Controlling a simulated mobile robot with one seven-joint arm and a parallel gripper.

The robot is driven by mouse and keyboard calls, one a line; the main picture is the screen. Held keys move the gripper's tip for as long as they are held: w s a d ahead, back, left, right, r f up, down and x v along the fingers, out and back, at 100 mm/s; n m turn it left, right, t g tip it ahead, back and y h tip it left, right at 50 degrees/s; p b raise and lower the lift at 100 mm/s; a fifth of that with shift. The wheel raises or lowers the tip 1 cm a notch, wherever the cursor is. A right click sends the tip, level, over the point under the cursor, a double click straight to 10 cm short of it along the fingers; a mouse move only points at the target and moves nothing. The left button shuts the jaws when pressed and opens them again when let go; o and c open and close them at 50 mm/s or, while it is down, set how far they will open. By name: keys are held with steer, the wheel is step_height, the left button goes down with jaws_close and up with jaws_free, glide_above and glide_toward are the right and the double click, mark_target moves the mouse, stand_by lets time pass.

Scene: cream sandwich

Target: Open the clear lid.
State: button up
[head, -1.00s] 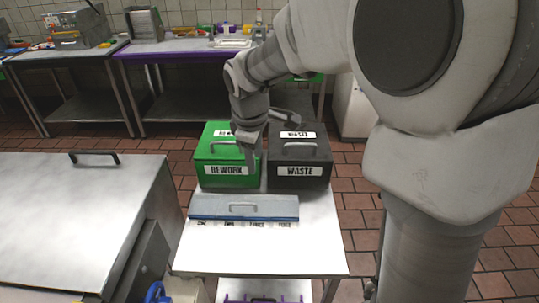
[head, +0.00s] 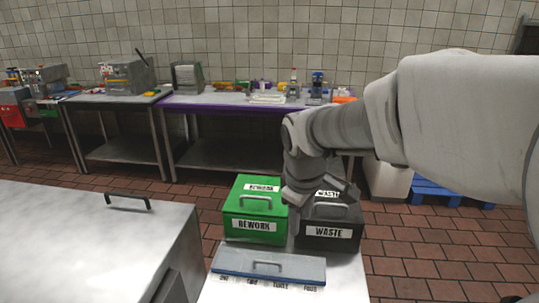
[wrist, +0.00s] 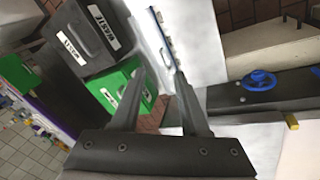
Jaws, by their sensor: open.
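A long, low box with a bluish, see-through-looking lid (head: 235,262) lies on the near part of the small white table. A grey bar handle (head: 268,267) sits on the lid, which lies flat and looks shut. A strip of this box appears edge-on in the wrist view (wrist: 163,35). My gripper (head: 293,237) points down in front of the gap between the green and black bins, beyond the lid and apart from its handle. In the wrist view my gripper (wrist: 160,72) has its two fingers spread, with nothing between them.
A green REWORK bin (head: 254,226) and a black WASTE bin (head: 329,234) stand behind the lid, close to my gripper. A large steel cabinet with a black handle (head: 127,201) is at left. The white tabletop (head: 345,280) is clear at right.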

steer(key=s+d+r+m+t, duration=0.1)
steer(key=s+d+r+m, duration=0.15)
steer(key=s+m, duration=0.45)
steer(key=s+d+r+m+t, duration=0.1)
steer(key=s+d+m, duration=0.2)
steer(key=s, duration=0.8)
steer(key=n+g+b, duration=0.3)
steer(key=n+b, duration=0.2)
steer(key=n, duration=1.1)
glide_above(268, 262)
steer(key=s, duration=0.4)
steer(key=s+a+f+x, duration=0.1)
steer(key=s+x, duration=0.2)
steer(key=x, duration=1)
steer(key=b+x, duration=0.1)
steer(key=x, duration=0.4)
steer(key=b+x, duration=0.1)
steer(key=x, duration=1.1)
steer(key=shift+a+f+b, duration=0.1)
steer(key=shift+a+b, duration=0.25)
steer(key=shift+b, duration=0.05)
jaws_close()
